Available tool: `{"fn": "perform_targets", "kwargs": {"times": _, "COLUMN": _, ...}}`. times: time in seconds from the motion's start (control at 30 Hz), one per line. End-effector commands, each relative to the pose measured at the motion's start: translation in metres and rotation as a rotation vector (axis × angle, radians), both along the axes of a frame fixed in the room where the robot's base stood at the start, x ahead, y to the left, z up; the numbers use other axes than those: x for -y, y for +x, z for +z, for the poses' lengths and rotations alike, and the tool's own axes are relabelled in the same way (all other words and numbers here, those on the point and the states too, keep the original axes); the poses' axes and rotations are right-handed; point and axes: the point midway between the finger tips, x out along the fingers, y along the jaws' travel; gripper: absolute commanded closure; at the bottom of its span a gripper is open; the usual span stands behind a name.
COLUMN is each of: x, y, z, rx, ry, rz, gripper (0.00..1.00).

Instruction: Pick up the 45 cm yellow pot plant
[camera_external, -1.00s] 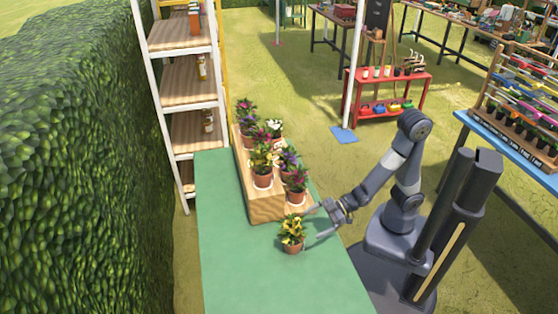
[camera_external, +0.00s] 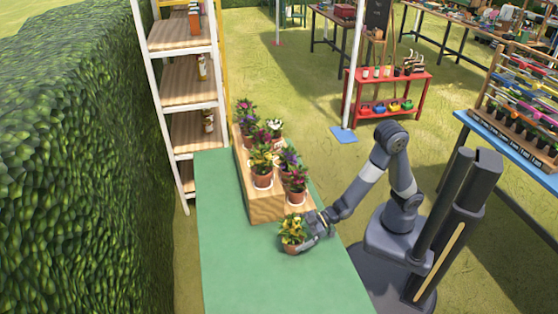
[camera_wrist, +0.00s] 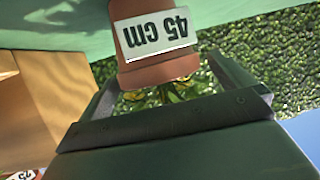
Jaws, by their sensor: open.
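The 45 cm yellow pot plant (camera_external: 291,228) stands upright on the green table, with yellow flowers, green leaves and a terracotta pot. In the wrist view its pot (camera_wrist: 155,72) appears upside down, with a white "45 cm" label. My gripper (camera_external: 305,233) is at the plant's right side, low over the table. Its fingers are open, with one reaching along the near side of the pot. In the wrist view the fingers (camera_wrist: 164,72) spread to either side of the pot. Whether they touch it cannot be told. The flowers are partly hidden there behind the pot and gripper.
A stepped wooden stand (camera_external: 266,208) with several other potted flowers is just behind the plant. The green table (camera_external: 235,270) is clear to the left and front. A hedge (camera_external: 80,170) and a shelf rack (camera_external: 190,85) stand left.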

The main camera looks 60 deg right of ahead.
Motion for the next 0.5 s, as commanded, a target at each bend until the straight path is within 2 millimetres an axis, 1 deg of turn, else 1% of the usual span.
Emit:
{"fn": "perform_targets", "kwargs": {"times": 0.13, "x": -0.0106, "y": 0.0089, "z": -0.0057, "rx": 0.0, "ry": 0.0, "rz": 0.0, "gripper": 0.0}}
{"fn": "perform_targets", "kwargs": {"times": 0.43, "x": -0.0133, "y": 0.0111, "z": -0.0071, "rx": 0.001, "ry": 0.0, "rz": 0.0, "gripper": 0.0}}
{"fn": "perform_targets", "kwargs": {"times": 0.5, "x": -0.0133, "y": 0.0111, "z": -0.0071, "rx": 0.001, "ry": 0.0, "rz": 0.0, "gripper": 0.05}}
